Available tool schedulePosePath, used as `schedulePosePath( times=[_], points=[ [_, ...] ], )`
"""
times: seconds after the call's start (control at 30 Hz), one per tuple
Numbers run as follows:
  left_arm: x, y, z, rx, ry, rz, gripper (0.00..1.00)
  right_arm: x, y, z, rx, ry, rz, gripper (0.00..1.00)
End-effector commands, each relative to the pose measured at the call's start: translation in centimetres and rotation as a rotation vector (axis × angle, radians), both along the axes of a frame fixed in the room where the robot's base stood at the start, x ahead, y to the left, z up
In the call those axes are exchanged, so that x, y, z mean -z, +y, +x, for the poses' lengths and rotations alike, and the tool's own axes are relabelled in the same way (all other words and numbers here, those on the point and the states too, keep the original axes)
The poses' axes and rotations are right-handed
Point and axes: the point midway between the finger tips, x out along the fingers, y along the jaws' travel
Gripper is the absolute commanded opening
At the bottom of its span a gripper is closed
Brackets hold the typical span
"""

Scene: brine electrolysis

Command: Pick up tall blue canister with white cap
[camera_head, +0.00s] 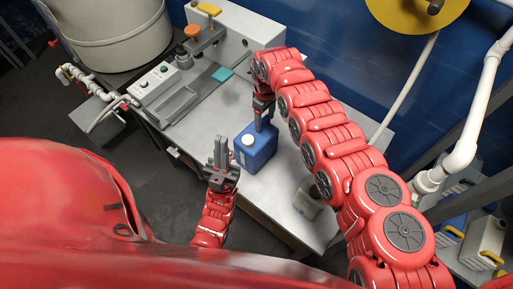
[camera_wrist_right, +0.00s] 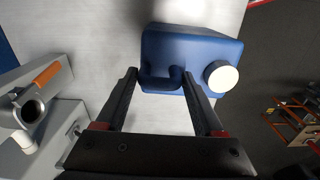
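The tall blue canister (camera_head: 256,155) with a white cap (camera_head: 248,140) stands upright on the grey table. My right gripper (camera_head: 263,116) is over its far side in the head view. In the right wrist view the canister (camera_wrist_right: 185,48), its white cap (camera_wrist_right: 221,77) and its blue handle are seen from above. There my right gripper (camera_wrist_right: 161,76) is open, with its fingertips on either side of the handle. I cannot tell whether they touch it. My left gripper (camera_head: 221,142) is just left of the canister, fingers pointing away from me; their gap is unclear.
A grey canister (camera_head: 308,200) stands near the table's right edge, partly behind my right arm. A bench device (camera_head: 185,95) with valves and a large grey tank (camera_head: 115,40) are at the left. More canisters (camera_head: 484,240) stand at the lower right. Bare tabletop (camera_head: 205,120) lies left of the blue canister.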

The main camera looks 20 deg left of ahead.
Motion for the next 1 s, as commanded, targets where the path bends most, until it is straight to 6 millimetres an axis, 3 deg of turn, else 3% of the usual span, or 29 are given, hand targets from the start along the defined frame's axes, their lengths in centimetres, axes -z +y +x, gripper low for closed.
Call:
schedulePosePath(
  times=[0.03,0.3,1.0],
  points=[
    [0.0,0.0,0.0,0.0,0.0,0.0,0.0,0.0,0.0,0.0,0.0,0.0,0.0,0.48],
    [0.0,0.0,0.0,0.0,0.0,0.0,0.0,0.0,0.0,0.0,0.0,0.0,0.0,0.0],
    [0.4,0.0,0.0,0.0,0.0,0.0,0.0,-1.0,0.0,0.1,0.001,-0.004,0.003,0.0]
  ],
)
